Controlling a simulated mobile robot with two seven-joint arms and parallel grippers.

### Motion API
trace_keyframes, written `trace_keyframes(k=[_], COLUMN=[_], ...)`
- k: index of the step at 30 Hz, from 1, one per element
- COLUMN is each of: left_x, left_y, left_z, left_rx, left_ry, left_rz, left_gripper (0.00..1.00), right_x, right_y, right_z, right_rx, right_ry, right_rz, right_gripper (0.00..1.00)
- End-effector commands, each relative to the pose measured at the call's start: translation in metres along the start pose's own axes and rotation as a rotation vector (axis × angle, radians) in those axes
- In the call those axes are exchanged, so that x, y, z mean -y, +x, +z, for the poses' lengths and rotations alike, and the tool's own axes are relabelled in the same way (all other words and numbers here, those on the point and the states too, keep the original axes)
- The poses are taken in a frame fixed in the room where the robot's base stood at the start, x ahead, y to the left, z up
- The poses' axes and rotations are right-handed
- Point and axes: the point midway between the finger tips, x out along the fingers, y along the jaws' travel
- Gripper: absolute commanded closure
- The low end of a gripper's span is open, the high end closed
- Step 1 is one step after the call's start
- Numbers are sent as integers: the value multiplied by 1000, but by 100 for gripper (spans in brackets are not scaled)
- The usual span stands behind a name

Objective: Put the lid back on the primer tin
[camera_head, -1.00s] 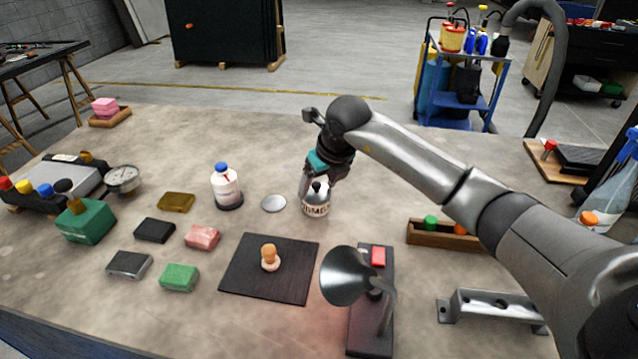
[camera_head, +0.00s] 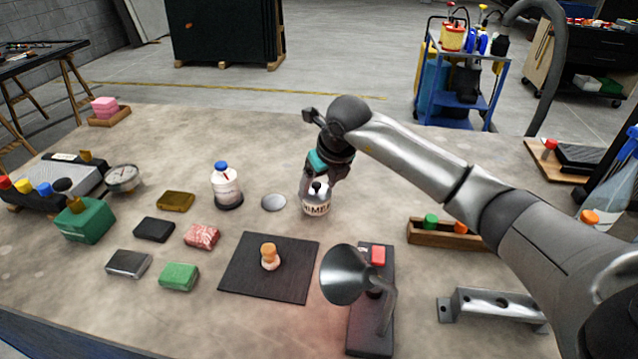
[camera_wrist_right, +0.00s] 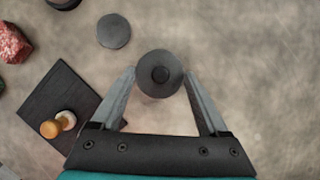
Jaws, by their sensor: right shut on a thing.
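The primer tin (camera_head: 316,207) stands upright on the bench, with dark lettering on its pale label. A round grey lid (camera_wrist_right: 149,87) with a dark knob at its centre sits at the top of the tin. My right gripper (camera_wrist_right: 161,73) points down over it, with one finger on each side of the lid's rim, shut on it. The lid hides the tin below in the right wrist view, so I cannot tell how fully it is seated. My left gripper is not in view.
A flat grey disc (camera_head: 273,202) lies left of the tin, and a white bottle with a blue cap (camera_head: 227,188) stands beyond it. A dark mat (camera_head: 290,281) with a wooden-knobbed piece (camera_head: 269,257) and a lamp-like cone (camera_head: 345,275) are nearer. A wooden tray (camera_head: 437,238) is to the right.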

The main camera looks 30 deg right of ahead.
Motion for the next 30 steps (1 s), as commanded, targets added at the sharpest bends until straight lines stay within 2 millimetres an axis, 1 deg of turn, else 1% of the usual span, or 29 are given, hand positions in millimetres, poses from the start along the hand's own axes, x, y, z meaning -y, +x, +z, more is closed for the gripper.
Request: trace_keyframes(k=[5, 6, 11, 23, 30], left_x=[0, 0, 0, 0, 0], left_y=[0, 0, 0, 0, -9], left_z=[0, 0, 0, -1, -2], left_rx=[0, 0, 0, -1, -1], left_ry=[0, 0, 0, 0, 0], left_rz=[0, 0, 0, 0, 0], left_gripper=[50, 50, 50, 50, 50], right_x=[0, 0, 0, 0, 0], right_y=[0, 0, 0, 0, -11], right_z=[0, 0, 0, 0, 5], right_rx=[0, 0, 0, 0, 0], right_ry=[0, 0, 0, 0, 0], right_rz=[1, 1, 1, 1, 1], right_gripper=[75, 18, 0, 0, 0])
